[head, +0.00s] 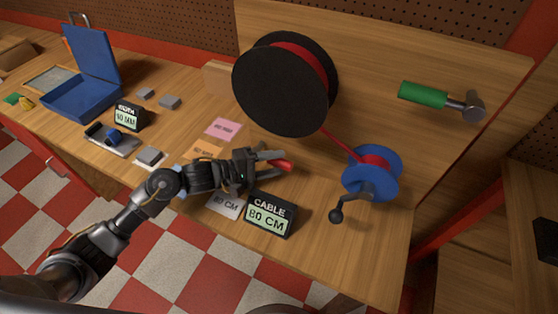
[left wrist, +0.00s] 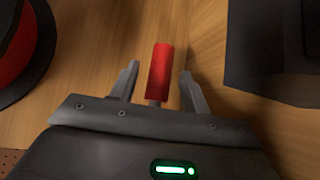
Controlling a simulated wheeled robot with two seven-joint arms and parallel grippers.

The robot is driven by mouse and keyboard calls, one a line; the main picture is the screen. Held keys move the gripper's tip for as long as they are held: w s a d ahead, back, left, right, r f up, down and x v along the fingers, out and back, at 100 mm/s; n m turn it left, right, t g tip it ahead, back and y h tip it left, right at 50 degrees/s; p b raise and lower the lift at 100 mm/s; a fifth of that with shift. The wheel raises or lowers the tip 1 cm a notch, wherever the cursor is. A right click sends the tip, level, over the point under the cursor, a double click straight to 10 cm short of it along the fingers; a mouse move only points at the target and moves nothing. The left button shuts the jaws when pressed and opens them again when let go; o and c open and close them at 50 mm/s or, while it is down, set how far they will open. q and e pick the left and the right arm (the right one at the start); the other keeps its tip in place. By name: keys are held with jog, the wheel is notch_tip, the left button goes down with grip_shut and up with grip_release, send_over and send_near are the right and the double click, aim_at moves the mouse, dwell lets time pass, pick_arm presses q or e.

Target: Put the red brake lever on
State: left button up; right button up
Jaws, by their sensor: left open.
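The red brake lever (head: 284,166) is a short red grip by the fingertips of my left gripper (head: 272,160) in the head view. In the left wrist view the red lever (left wrist: 160,70) lies between the two spread fingers, with a gap on each side and a bit of grey stem below the red. My left gripper (left wrist: 158,82) is open around it, not closed on it. The lever's far parts are hidden by the gripper. My right gripper is not in view.
A black reel with red cable (head: 280,90) feeds a blue crank drum (head: 366,183) on the wooden board. A green-handled tool (head: 423,95) is on the board. A "CABLE 80 CM" display (head: 269,214) stands close in front of my gripper. A blue case (head: 85,95) sits left.

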pick_arm(q)
jog(key=shift+x, duration=0.9)
jog(key=shift+c, duration=0.2)
grip_shut()
